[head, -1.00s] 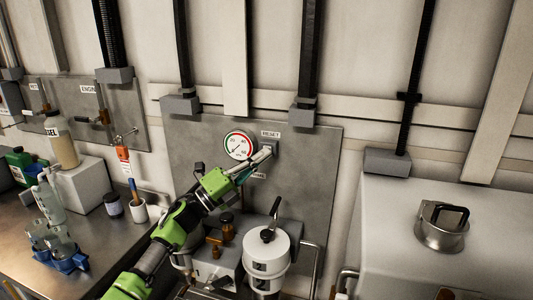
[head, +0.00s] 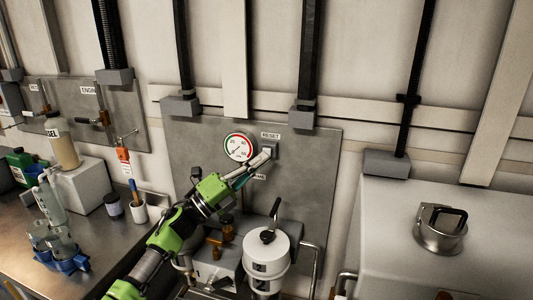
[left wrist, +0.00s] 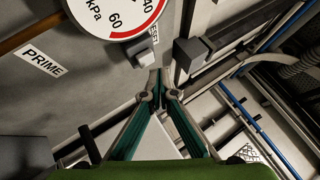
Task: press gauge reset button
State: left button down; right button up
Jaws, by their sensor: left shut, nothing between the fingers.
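The reset button's grey housing (head: 269,146) is on the wall panel beneath the RESET label (head: 271,135), right of the round gauge (head: 240,147). In the left wrist view the housing (left wrist: 139,54) is beside the label (left wrist: 154,33) and the gauge rim (left wrist: 128,30). My left gripper (head: 268,154) is shut and empty, its fingertips just in front of the housing's lower part. They also show close to it in the left wrist view (left wrist: 156,76). I cannot tell whether they touch the button. My right gripper is out of view.
A white canister (head: 266,258) with a lever stands below the panel. Conduit boxes (head: 305,116) project above; one also shows in the left wrist view (left wrist: 190,53). A bench (head: 105,245) with bottles is left. A white cabinet (head: 395,225) with a metal pot is right.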

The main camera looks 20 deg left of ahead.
pick_arm(q)
jog(key=s+p, duration=0.1)
jog(key=s, duration=0.4)
jog(key=shift+a+p, duration=0.15)
jog(key=shift+p, duration=0.25)
